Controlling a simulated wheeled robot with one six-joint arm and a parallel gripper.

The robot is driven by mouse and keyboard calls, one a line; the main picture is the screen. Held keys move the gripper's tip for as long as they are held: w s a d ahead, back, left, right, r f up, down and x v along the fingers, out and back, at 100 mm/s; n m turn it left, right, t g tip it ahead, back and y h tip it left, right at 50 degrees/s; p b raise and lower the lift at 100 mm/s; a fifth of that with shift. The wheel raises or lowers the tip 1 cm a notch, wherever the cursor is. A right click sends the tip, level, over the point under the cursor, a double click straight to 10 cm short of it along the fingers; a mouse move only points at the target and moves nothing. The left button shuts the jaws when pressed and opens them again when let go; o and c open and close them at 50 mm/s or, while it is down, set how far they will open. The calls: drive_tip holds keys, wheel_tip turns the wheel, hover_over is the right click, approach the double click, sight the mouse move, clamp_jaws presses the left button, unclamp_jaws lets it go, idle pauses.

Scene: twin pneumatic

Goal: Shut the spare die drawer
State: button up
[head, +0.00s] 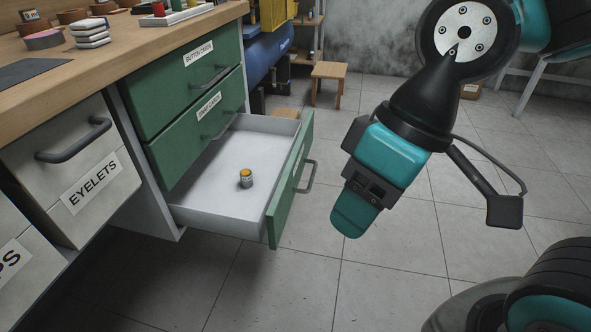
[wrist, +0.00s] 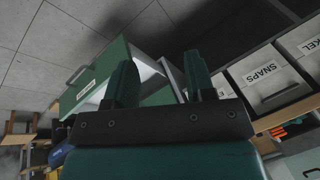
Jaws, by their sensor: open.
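The open drawer (head: 215,200) is the lowest of the green cabinet, pulled well out. Its inside is white. Its green front has a grey bar handle (head: 307,177). In the wrist view, the two fingers of my gripper (wrist: 160,85) are spread with nothing held. The drawer front (wrist: 110,62) shows beyond them, with a white label too small to read.
Two upper green drawers (head: 190,65) are shut, one labelled BUTTON CARDS. White EYELETS (head: 75,170) and SNAPS (wrist: 270,82) drawers sit under the wooden bench (head: 110,52). A wooden stool (head: 328,80) stands behind. The tiled floor (head: 310,275) in front of the drawer is clear.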

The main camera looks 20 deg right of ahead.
drive_tip(key=shift+w+r, duration=0.1)
drive_tip(key=shift+w, duration=0.25)
drive_tip(key=c, duration=0.3)
drive_tip(key=w+p, duration=0.1)
drive_tip(key=w+m+p, duration=0.1)
drive_tip(key=w+y+p, duration=0.1)
drive_tip(key=shift+w+a+f, duration=0.2)
drive_tip(key=shift+w+f, duration=0.05)
drive_tip(key=shift+w, duration=0.15)
clamp_jaws()
drive_tip(key=w+d+f+m+t+y+p, duration=0.3)
drive_tip(key=w+d+f+m+t+p, duration=0.2)
drive_tip(key=w+d+f+m+p, duration=0.6)
drive_tip(key=m+b, duration=0.1)
drive_tip(key=b, duration=0.2)
approach(282, 200)
drive_tip(key=x, duration=0.5)
drive_tip(key=shift+s+f, duration=0.1)
drive_tip(key=shift+f, duration=0.35)
drive_tip(key=shift+w+a, duration=0.35)
drive_tip(key=shift+a, duration=0.2)
